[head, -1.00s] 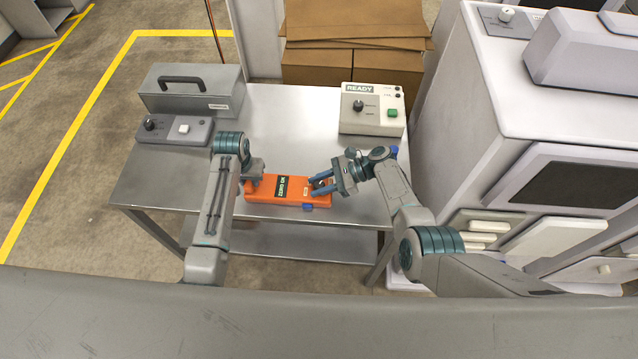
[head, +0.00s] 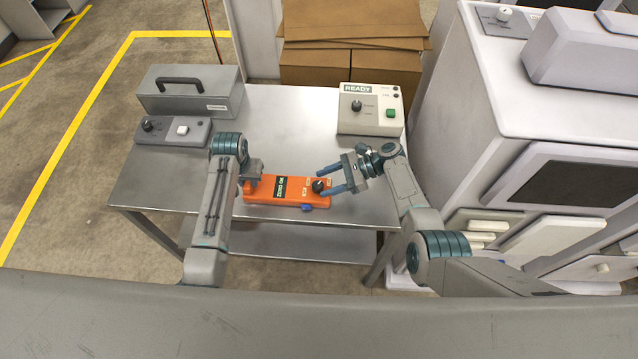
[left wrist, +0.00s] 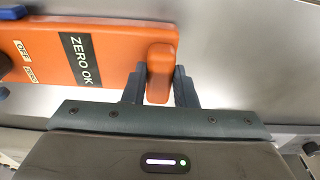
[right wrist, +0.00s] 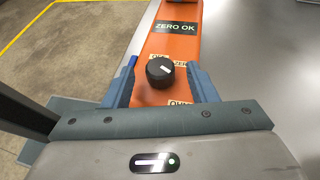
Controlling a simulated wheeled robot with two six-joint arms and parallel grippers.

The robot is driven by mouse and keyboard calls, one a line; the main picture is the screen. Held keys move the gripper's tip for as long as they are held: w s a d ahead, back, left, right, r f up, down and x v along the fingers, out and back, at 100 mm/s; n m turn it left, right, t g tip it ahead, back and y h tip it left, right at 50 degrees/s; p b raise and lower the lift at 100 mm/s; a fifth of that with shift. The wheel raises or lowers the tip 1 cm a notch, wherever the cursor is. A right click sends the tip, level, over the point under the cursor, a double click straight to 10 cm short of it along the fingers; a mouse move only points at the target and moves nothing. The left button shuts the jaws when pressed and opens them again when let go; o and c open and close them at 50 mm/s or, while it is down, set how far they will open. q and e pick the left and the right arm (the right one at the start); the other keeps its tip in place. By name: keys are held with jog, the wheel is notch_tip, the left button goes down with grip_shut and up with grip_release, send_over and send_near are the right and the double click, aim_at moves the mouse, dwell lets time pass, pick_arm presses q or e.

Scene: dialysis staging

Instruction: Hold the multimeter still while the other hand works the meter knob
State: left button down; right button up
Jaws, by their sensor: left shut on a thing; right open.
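The orange multimeter (head: 262,191) lies flat on the metal table near its front edge, its display reading ZERO OK. My left gripper (left wrist: 160,85) is shut on the raised grip at the meter's left end. The black meter knob (head: 318,186) sits at the meter's right end; in the right wrist view the knob (right wrist: 161,72) shows a white pointer mark, with OFF, ZERO and OHM labels around it. My right gripper (head: 330,182) is open, its blue fingers apart on either side of the knob and not visibly touching it.
A white box marked READY (head: 371,112) stands at the back right of the table. A grey case (head: 190,95) and a grey panel with a knob and button (head: 172,132) stand at the left. A large white machine (head: 480,110) is close on the right. The table's middle (head: 285,130) is clear.

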jog(key=v, duration=0.9)
pick_arm(q)
jog(key=c, duration=0.9)
grip_release()
jog(key=shift+o, duration=0.2)
jog(key=shift+r, duration=0.1)
jog(key=shift+s+r, duration=0.15)
jog(key=shift+r, duration=1.15)
jog(key=shift+s+r, duration=0.2)
jog(key=shift+r, duration=1.05)
jog(key=shift+s+r, duration=0.15)
jog(key=shift+r, duration=1.15)
